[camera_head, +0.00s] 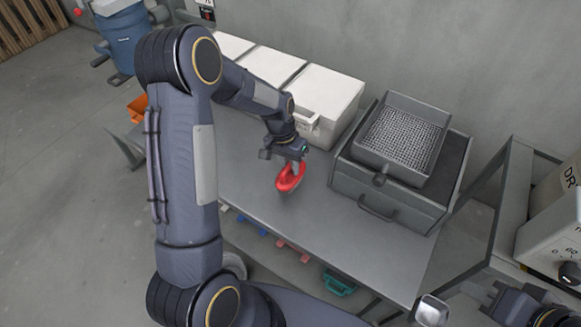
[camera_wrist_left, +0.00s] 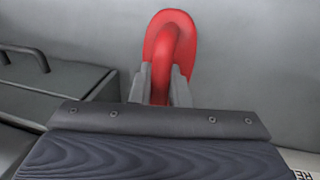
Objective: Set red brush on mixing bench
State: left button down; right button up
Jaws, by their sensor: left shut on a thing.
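The red brush (camera_head: 290,178) is in my left gripper (camera_head: 296,160), over the grey bench top (camera_head: 335,215). In the left wrist view the red brush (camera_wrist_left: 178,35) has a rounded base and a curved handle. The two grey fingers of my left gripper (camera_wrist_left: 160,88) are shut on that handle. I cannot tell whether the brush touches the bench top. Part of my right arm shows at the lower right of the head view, near a pale end piece (camera_head: 432,310); its jaw state is unclear.
White boxes (camera_head: 318,92) line the back of the bench. A grey case with a mesh tray (camera_head: 405,140) stands at its right. A dial machine (camera_head: 550,235) is at far right. Colored items, one teal (camera_head: 338,284), hang below the front edge. Bench top around the brush is clear.

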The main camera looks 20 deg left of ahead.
aim_at(291, 172)
pick_arm(q)
jog(key=shift+f, duration=0.95)
jog(key=shift+f, duration=0.2)
jog(key=c, duration=1.4)
grip_release()
jog(key=shift+r, duration=0.1)
